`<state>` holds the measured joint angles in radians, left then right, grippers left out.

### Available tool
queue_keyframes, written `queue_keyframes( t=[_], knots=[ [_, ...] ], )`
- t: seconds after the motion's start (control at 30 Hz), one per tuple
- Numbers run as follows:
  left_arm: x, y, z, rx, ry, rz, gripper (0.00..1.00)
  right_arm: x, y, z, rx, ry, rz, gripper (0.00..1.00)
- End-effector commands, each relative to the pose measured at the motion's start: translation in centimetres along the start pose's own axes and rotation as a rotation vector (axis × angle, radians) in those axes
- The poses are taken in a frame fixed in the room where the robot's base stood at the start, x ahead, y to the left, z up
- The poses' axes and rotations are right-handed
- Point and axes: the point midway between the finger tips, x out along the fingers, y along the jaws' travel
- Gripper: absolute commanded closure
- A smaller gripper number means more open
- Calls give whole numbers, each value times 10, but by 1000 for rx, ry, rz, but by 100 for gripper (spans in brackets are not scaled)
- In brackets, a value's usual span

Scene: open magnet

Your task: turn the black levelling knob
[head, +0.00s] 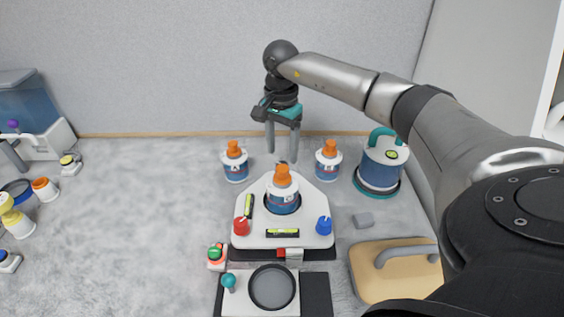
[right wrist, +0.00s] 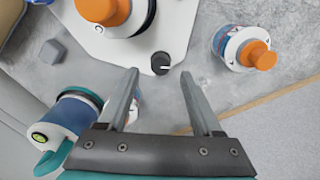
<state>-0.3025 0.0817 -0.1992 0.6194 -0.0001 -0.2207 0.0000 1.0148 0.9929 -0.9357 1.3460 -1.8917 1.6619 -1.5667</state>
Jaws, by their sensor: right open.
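The black levelling knob (right wrist: 161,63) is a small round knob with a white mark, at the far corner of the white triangular plate (head: 306,238). It shows clearly in the right wrist view; in the head view it is mostly hidden behind the orange-capped bottle on the plate. My right gripper (head: 282,157) points down over that far corner, with its fingers apart and nothing between them. In the right wrist view the knob lies between and just beyond the fingertips (right wrist: 159,76). Whether a finger touches it cannot be told.
The plate carries a central bottle (head: 283,202), a red knob (head: 241,227), a blue knob (head: 324,226) and level vials. Bottles stand left (head: 235,168) and right (head: 327,165) of the gripper. A blue-and-white canister (head: 378,170) stands farther right.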

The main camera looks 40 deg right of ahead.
Motion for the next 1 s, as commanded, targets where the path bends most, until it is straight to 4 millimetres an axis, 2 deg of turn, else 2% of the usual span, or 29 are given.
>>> queue_keyframes(
  t=[0.1,0.23,0.4,0.67,1.0],
  knots=[
    [1,0,-2,-1,4,0,100,22,0,1,-1,-2,2,34],
    [2,0,-4,-1,6,-1,100,36,0,0,-1,-1,1,34],
    [2,0,-4,-1,7,0,100,43,0,0,-1,-1,-1,34],
    [2,0,-4,-1,7,0,100,44,0,0,-1,0,-1,35],
    [2,1,-4,0,7,2,100,43,0,0,-1,0,-1,73]
  ],
)
